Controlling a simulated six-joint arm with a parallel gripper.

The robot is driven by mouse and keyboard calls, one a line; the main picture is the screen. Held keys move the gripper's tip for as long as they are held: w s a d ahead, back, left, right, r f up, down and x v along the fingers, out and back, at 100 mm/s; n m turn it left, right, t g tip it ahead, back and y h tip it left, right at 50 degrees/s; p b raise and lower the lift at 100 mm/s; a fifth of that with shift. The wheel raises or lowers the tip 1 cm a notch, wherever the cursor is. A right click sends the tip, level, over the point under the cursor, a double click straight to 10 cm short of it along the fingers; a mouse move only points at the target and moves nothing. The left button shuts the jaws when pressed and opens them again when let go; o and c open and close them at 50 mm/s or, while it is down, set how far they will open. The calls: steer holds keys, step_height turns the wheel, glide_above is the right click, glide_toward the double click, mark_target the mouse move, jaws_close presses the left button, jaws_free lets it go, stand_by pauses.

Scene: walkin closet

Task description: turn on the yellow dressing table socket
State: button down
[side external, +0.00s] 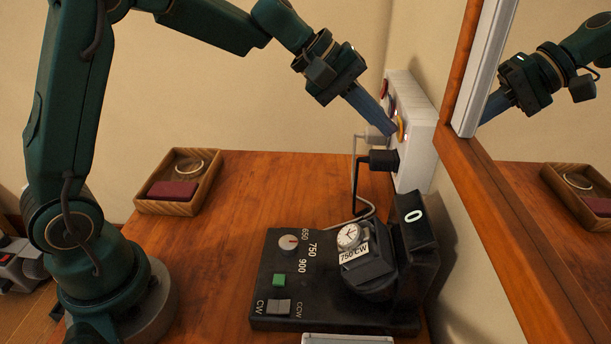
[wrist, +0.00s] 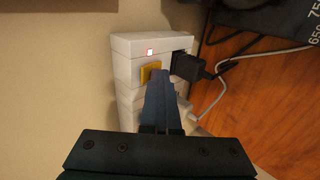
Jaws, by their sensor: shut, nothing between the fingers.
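The white socket block (side external: 411,125) is fixed on the wall behind the dressing table, with coloured rocker switches on its face. The yellow switch (side external: 400,128) sits beside the black plug; it also shows in the wrist view (wrist: 149,72). My gripper (side external: 392,133) is shut and empty, its blue fingers pointing at the block. In the wrist view the fingertips (wrist: 160,72) are right beside the yellow switch, partly covering it. I cannot tell whether they touch it. The other switches are mostly hidden.
A black plug (side external: 383,160) and a pale plug stick out of the block, with cables hanging to the table. A black watch winder (side external: 340,280) stands at the front. A wooden tray (side external: 180,180) lies at left. A wood-framed mirror (side external: 540,170) is at right.

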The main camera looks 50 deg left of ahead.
steer(key=shift+w+d, duration=0.1)
steer(key=shift+d, duration=0.05)
steer(key=shift+r, duration=0.9)
steer(key=s+a+f+v, duration=0.1)
steer(key=f+v, duration=0.1)
steer(key=v, duration=1.1)
steer(key=shift+s+a, duration=0.2)
steer(key=shift+s, duration=0.05)
